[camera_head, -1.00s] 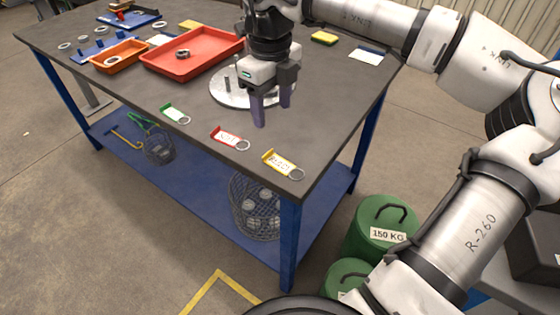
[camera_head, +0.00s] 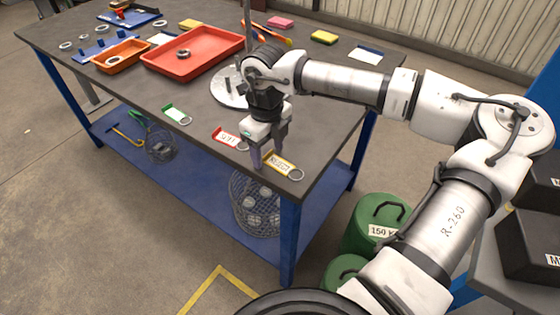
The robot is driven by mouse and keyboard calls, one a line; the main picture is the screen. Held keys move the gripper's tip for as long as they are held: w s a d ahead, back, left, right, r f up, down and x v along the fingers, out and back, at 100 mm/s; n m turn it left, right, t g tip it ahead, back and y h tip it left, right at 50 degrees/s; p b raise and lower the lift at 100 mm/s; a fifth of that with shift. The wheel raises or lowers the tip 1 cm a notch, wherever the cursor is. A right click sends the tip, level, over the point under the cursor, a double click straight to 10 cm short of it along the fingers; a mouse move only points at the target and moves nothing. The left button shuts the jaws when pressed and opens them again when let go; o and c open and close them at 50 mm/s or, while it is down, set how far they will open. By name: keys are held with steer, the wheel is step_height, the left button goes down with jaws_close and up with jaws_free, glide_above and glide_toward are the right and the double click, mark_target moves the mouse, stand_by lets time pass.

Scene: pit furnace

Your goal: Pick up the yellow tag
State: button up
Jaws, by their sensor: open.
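The yellow tag (camera_head: 280,163) lies flat near the front right corner of the dark table top, with a metal ring (camera_head: 296,174) at its right end. My gripper (camera_head: 267,160) points down over the tag's left part, its fingers open. One finger overlaps the tag's left end in the picture; I cannot tell whether it touches. A red tag (camera_head: 226,136) with a ring lies to the left of the gripper. A green tag (camera_head: 174,113) lies farther left along the front edge.
A red tray (camera_head: 200,63) and an orange tray (camera_head: 118,62) stand at the back left. A round metal plate (camera_head: 226,95) with posts sits behind my gripper. Yellow and pink blocks (camera_head: 324,37) lie at the back. Green weights (camera_head: 376,226) stand on the floor at right.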

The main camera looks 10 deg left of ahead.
steer(key=c, duration=1)
steer(key=shift+c, duration=0.2)
steer(key=shift+r, duration=0.1)
